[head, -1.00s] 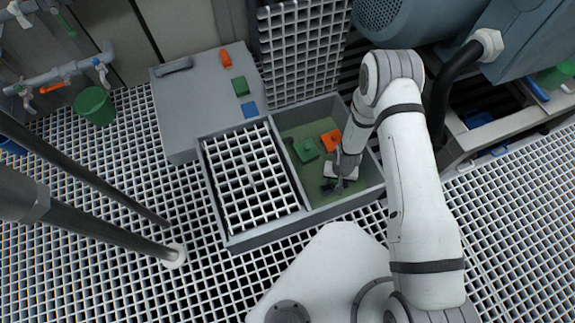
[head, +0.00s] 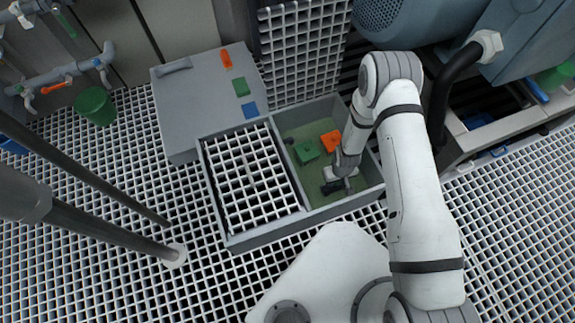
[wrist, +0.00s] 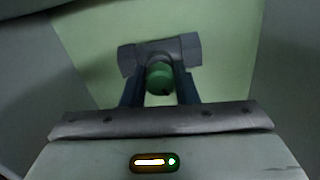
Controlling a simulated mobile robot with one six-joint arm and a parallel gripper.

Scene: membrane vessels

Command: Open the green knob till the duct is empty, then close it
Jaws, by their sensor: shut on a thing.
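A round green knob (wrist: 159,77) shows in the wrist view between the two dark fingers of my gripper (wrist: 160,88). The fingers are shut on it. A dark grey piece spans across just behind the knob; I cannot tell whether it belongs to the fingertips or to a fitting. In the head view my gripper (head: 337,186) reaches down into the right, open part of a grey trough (head: 322,214), over its green bottom. There my gripper and arm hide the knob. I cannot tell from these frames how much liquid is in the duct.
A green block (head: 307,151) and an orange block (head: 330,141) sit in the trough near my gripper. A white grating (head: 247,178) covers the trough's left part. A grey box (head: 190,100) adjoins it, and a blue-grey machine (head: 440,30) stands at the right.

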